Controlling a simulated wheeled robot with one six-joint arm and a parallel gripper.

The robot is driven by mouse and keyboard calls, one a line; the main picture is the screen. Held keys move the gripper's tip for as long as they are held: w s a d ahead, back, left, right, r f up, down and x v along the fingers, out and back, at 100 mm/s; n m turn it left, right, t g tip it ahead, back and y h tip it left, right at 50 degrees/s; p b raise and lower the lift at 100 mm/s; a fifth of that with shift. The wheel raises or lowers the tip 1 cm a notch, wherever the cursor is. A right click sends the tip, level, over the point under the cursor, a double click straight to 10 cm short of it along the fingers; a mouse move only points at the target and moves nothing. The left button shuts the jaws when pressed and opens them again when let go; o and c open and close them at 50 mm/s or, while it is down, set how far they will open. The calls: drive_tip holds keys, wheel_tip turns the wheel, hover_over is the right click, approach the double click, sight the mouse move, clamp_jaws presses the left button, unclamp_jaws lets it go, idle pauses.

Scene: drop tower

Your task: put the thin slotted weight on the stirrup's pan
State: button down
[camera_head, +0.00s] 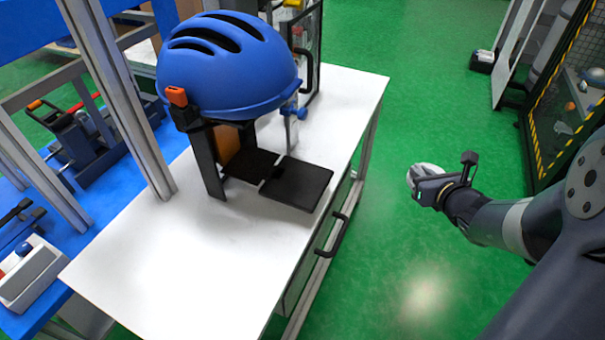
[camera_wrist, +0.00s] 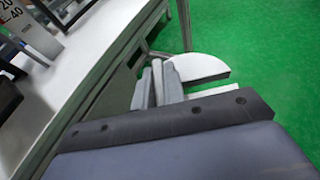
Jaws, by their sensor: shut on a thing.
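The thin slotted weight (camera_head: 420,171) is a pale grey disc held in my gripper (camera_head: 427,184), out over the green floor to the right of the table. In the wrist view the weight (camera_wrist: 203,66) shows as a light rounded plate beyond the grey fingers (camera_wrist: 160,84); its slot cannot be made out. A flat black plate (camera_head: 304,184), which looks like the stirrup's pan, is below and to the right of the blue helmet (camera_head: 226,70). The plate's top looks bare. My gripper is well apart from it.
The white table (camera_head: 170,265) has clear room in front of the stand. A black upright (camera_head: 207,165) with an orange-tipped part stands left of the plate. A table handle (camera_head: 333,236) juts from the side facing my arm. A numbered scale (camera_wrist: 30,25) shows in the wrist view.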

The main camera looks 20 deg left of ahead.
drive_tip(key=s+a+r+n+g+y+p, duration=0.2)
drive_tip(key=s+a+r+n, duration=0.1)
drive_tip(key=a+r, duration=0.3)
drive_tip(key=s+a+r+n+g+y+p, duration=0.2)
drive_tip(key=a+r, duration=0.1)
drive_tip(key=a, duration=0.6)
wheel_tip(320, 180, up, 7)
drive_tip(key=n+g+y+p, duration=0.3)
drive_tip(key=n+g+p, duration=0.1)
drive_tip(key=n+g, duration=0.2)
hover_over(291, 190)
drive_tip(key=shift+w+f+b, duration=0.1)
drive_tip(key=shift+f+b, duration=1.45)
drive_tip(key=shift+f, duration=3.2)
drive_tip(key=shift+f, duration=0.1)
drive_tip(key=c, duration=1.9)
unclamp_jaws()
drive_tip(key=shift+f+h, duration=0.2)
drive_tip(key=shift+h, duration=0.1)
drive_tip(key=shift+c, duration=0.2)
drive_tip(key=o, duration=0.5)
drive_tip(key=shift+c, duration=0.2)
drive_tip(key=shift+r, duration=0.1)
